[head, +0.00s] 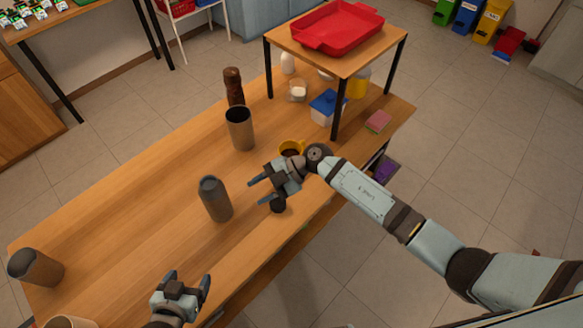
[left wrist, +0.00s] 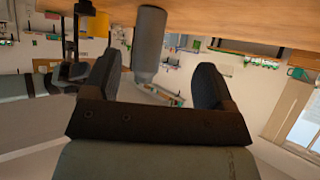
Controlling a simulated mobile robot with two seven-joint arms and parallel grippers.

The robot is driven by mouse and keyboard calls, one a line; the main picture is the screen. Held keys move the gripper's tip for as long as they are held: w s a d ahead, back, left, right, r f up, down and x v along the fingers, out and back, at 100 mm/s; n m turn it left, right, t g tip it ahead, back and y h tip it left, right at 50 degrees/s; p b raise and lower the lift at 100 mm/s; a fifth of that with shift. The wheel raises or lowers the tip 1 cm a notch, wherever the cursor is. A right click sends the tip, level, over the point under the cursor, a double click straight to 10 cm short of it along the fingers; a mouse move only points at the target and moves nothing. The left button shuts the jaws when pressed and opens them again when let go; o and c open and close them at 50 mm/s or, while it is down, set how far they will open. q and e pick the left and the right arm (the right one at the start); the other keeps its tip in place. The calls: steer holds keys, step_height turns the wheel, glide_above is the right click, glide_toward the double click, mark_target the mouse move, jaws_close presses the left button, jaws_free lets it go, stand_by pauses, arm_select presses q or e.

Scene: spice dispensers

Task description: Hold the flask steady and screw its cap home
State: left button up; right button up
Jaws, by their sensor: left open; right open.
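The grey flask (head: 216,202) stands upright on the wooden table, with a darker top. It also shows in the left wrist view (left wrist: 148,45), framed between my left fingers but beyond them. A small dark round thing (head: 278,205), possibly the cap, sits near the table's front edge, just below my right gripper in the head view. My right gripper (head: 257,191) is open, right of the flask and apart from it, with its fingers pointing left. My left gripper (head: 187,284) is open and empty in front of the flask, near the table's front edge.
A tan cup (head: 240,130), a brown mill (head: 233,88) and a yellow mug (head: 291,146) stand behind the flask. A shelf with a red tray (head: 338,28) stands right. The table between flask and left tumbler is clear.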

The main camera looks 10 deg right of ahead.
arm_select(q)
steer(key=o, duration=0.3)
steer(key=shift+s, duration=0.1)
steer(key=shift+o, duration=0.6)
steer(key=shift+d, duration=0.1)
steer(key=m+g+y, duration=0.2)
steer(key=m+g, duration=0.1)
steer(key=g, duration=0.6)
glide_toward(210, 185)
steer(key=x, duration=1.1)
arm_select(e)
steer(key=w+d+f+g+h, duration=0.1)
steer(key=w+d+f+h, duration=0.1)
steer(key=w+d+h, duration=0.4)
steer(key=d+h, duration=0.2)
steer(key=shift+d+f, duration=0.2)
steer(key=shift+d, duration=0.1)
